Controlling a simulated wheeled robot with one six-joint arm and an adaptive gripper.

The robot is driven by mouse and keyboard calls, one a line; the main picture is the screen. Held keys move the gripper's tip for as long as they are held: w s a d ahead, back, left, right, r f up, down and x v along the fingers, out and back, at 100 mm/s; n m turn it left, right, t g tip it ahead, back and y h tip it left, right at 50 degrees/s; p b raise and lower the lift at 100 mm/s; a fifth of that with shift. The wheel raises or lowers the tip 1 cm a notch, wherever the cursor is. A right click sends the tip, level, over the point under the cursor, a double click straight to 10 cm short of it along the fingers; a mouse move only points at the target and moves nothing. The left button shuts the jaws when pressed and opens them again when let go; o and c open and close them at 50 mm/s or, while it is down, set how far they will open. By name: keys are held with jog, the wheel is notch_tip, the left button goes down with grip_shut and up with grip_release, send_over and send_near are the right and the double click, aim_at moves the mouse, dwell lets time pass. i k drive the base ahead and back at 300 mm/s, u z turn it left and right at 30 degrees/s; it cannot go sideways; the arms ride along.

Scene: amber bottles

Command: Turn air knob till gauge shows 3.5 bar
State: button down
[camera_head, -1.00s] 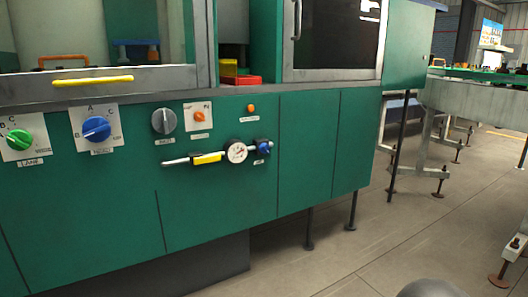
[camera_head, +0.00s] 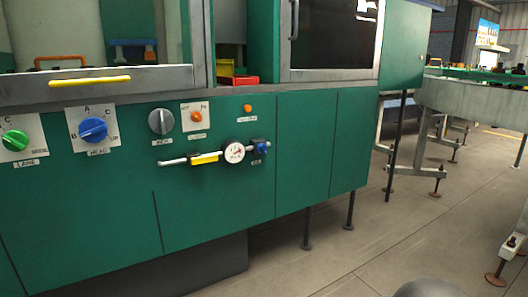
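The air knob is the small blue knob (camera_head: 262,147) at the right end of a pipe on the green machine's front panel. The round white gauge (camera_head: 234,152) sits on the same pipe, just left of the knob. Its needle and scale are too small to read. A yellow piece (camera_head: 205,158) is on the pipe left of the gauge. My gripper is not in view. A rounded grey shape at the bottom edge may be part of my own body.
A green knob (camera_head: 15,140), a larger blue knob (camera_head: 94,130), a grey knob (camera_head: 161,121) and orange buttons (camera_head: 197,116) share the green panel (camera_head: 90,215). A yellow handle (camera_head: 91,82) sticks out above. Floor (camera_head: 350,245) in front is clear; a conveyor (camera_head: 475,100) stands right.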

aim_at(262, 147)
jog(key=k, duration=0.65)
jog(key=u, duration=0.65)
jog(key=i, duration=0.5)
jog(key=u, duration=0.45)
jog(key=i, duration=1.15)
jog(key=z, duration=0.75)
